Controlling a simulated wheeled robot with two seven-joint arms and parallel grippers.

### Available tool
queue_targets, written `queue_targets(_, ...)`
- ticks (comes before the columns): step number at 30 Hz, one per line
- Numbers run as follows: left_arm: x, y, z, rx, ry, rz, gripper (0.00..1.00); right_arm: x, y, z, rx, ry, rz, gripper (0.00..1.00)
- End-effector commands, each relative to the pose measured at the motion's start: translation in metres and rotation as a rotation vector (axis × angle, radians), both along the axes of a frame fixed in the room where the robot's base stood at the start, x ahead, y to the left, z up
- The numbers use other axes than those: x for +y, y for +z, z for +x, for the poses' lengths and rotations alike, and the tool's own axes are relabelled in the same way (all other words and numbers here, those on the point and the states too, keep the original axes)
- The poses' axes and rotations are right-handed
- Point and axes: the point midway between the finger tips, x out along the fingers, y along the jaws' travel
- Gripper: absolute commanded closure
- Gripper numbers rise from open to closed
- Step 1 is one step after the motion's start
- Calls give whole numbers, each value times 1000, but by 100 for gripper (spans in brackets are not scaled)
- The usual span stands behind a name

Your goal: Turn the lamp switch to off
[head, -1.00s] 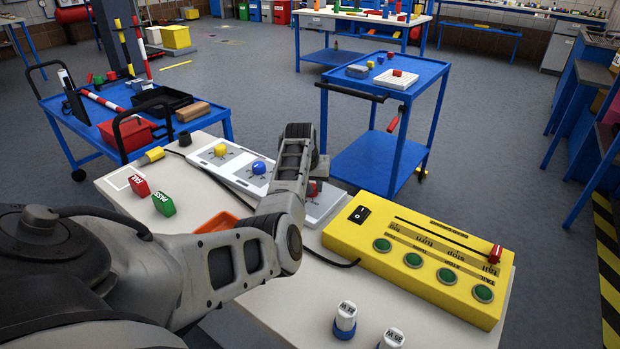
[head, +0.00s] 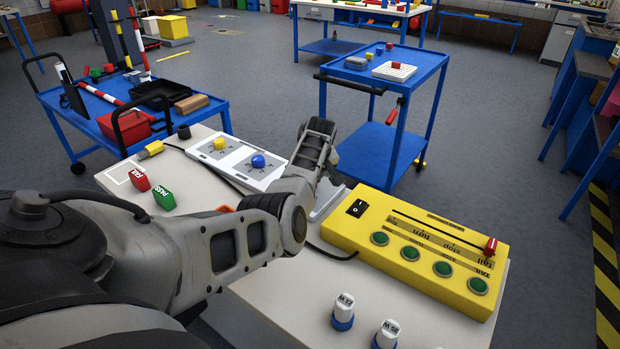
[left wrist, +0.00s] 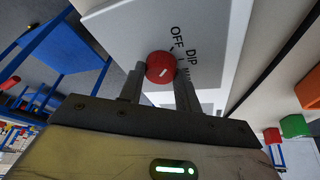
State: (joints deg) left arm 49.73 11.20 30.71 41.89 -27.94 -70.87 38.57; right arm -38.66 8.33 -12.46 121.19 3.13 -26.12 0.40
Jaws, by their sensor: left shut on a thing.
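The lamp switch is a red round knob (left wrist: 160,66) on a light grey panel (left wrist: 120,38) in the left wrist view. The words OFF and DIP and a third, partly hidden word stand around it. A short white mark on the knob slants toward the right, away from OFF; which of the other words it points at I cannot tell. My left gripper (left wrist: 160,84) is shut on the knob, one finger on each side. In the head view my left forearm and wrist hide the knob and most of its panel. My right gripper is not in view.
A yellow control box (head: 415,250) with green buttons stands right of my arm. Two white-and-blue pieces (head: 343,312) are at the front. A panel with yellow and blue knobs (head: 238,158) and red (head: 140,180) and green (head: 164,197) blocks lie to the left.

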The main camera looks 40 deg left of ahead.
Motion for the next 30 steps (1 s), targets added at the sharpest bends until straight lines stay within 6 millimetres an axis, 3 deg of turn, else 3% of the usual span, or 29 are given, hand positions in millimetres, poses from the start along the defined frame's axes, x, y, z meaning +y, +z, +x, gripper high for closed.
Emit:
queue_targets(11, 1, 0, 0, -2, 10, -1, 90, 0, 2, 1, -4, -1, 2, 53)
queue_targets(12, 1, 0, 0, -2, 10, -1, 64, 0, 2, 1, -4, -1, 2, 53)
queue_targets(14, 1, 0, 0, -1, 9, -1, 47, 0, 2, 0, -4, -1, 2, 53)
queue_targets(15, 0, 0, 0, -1, 9, -1, 45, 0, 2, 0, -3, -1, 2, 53)
queue_targets(24, 0, 2, 0, -1, 7, 0, 45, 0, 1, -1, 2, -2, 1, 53)
queue_targets(30, -8, 25, -4, -3, 7, 0, 45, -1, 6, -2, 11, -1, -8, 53)
